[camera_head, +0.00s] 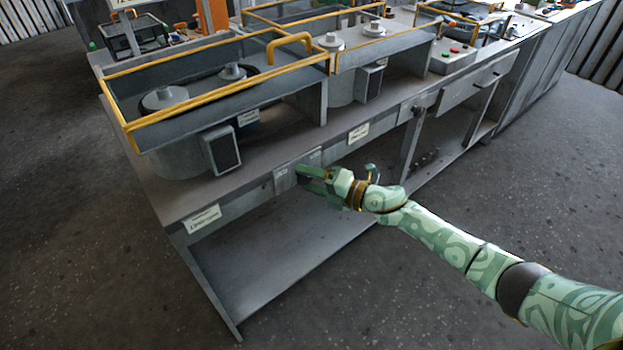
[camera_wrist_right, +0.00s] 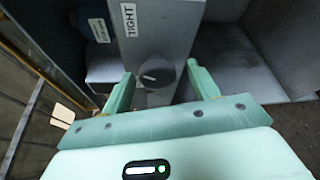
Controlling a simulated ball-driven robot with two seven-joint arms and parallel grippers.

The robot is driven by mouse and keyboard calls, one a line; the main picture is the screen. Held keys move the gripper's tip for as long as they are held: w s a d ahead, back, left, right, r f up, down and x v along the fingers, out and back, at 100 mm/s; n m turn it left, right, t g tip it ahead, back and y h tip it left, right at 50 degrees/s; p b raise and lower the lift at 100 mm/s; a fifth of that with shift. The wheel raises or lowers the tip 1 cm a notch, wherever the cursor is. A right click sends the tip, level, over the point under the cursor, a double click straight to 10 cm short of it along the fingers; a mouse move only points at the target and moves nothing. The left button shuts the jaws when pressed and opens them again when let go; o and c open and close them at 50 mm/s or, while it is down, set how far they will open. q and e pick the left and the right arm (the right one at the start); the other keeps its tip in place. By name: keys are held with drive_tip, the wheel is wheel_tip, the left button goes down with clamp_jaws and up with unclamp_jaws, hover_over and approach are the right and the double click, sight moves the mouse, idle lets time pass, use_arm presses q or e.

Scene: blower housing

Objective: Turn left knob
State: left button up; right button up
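The knob (camera_wrist_right: 155,75) is round and dark grey with a pale pointer mark. It sits on a grey metal panel in the right wrist view, between the two fingers of my right gripper (camera_wrist_right: 160,70). The fingers are apart, one on each side of the knob, with a visible gap to it on both sides. In the head view, my right gripper (camera_head: 310,178) is at the small control plate (camera_head: 283,178) on the bench's front edge, and the knob is mostly hidden by the fingers. My left gripper is not in view.
A grey bench (camera_head: 245,190) carries blower housings (camera_head: 180,155) inside yellow-railed guards (camera_head: 215,95). A "TIGHT" label (camera_wrist_right: 130,20) is on the panel near the knob. A lower shelf (camera_head: 270,265) lies under the bench. The floor in front is clear.

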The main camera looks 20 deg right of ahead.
drive_tip(key=shift+r, duration=0.1)
drive_tip(key=p+v, duration=0.2)
drive_tip(key=v, duration=1.4)
drive_tip(key=shift+s+p, duration=0.15)
drive_tip(key=shift+p, duration=0.2)
